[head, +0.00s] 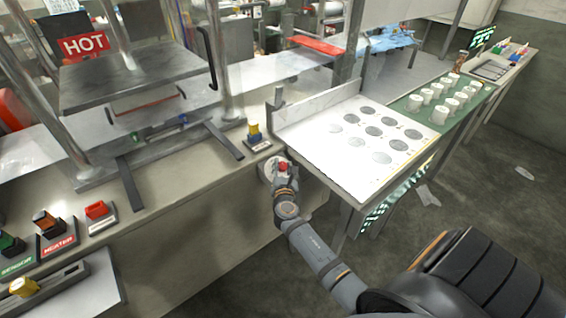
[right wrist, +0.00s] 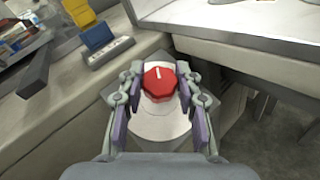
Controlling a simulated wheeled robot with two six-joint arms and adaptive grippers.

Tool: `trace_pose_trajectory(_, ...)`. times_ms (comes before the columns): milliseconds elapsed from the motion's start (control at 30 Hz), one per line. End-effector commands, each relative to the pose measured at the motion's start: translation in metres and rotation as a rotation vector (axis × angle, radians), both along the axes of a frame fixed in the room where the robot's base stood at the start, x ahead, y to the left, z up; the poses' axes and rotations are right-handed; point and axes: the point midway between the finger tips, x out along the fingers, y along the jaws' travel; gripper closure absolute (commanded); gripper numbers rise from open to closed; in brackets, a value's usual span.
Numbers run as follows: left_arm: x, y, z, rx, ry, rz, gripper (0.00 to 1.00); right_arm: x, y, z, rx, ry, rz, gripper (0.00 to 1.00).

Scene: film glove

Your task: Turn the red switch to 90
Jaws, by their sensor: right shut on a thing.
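The red switch (head: 283,167) is a red knob on a pale round base on the front face of the counter, below its edge. In the right wrist view the red switch (right wrist: 160,82) is a faceted knob with a white mark near its top, pointing roughly up in the picture. My right gripper (head: 282,178) is at the knob. In the right wrist view the fingers of my right gripper (right wrist: 159,88) stand on both sides of the knob and are closed on it. Any scale numbers around the knob are not readable. My left gripper is not in view.
A yellow and blue switch (head: 254,133) stands on the counter just above the knob. A white table with grey discs (head: 360,130) adjoins on the right. A press with a HOT sign (head: 86,45) and more switches, including a red one (head: 97,210), are to the left.

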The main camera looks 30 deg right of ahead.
Motion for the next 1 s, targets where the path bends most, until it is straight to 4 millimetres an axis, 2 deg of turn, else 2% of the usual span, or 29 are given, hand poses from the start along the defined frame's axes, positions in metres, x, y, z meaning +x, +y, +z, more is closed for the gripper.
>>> trace_pose_trajectory(100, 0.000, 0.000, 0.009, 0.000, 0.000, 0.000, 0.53, 0.001, 0.002, 0.003, 0.057, 0.003, -0.097, 0.98)
trace_pose_trajectory(500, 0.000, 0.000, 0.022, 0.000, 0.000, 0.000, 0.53, 0.002, 0.002, 0.003, 0.245, 0.018, -0.425, 0.98)
trace_pose_trajectory(1000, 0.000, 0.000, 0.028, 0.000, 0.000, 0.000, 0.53, 0.003, 0.001, 0.002, 0.449, 0.035, -0.784, 0.98)
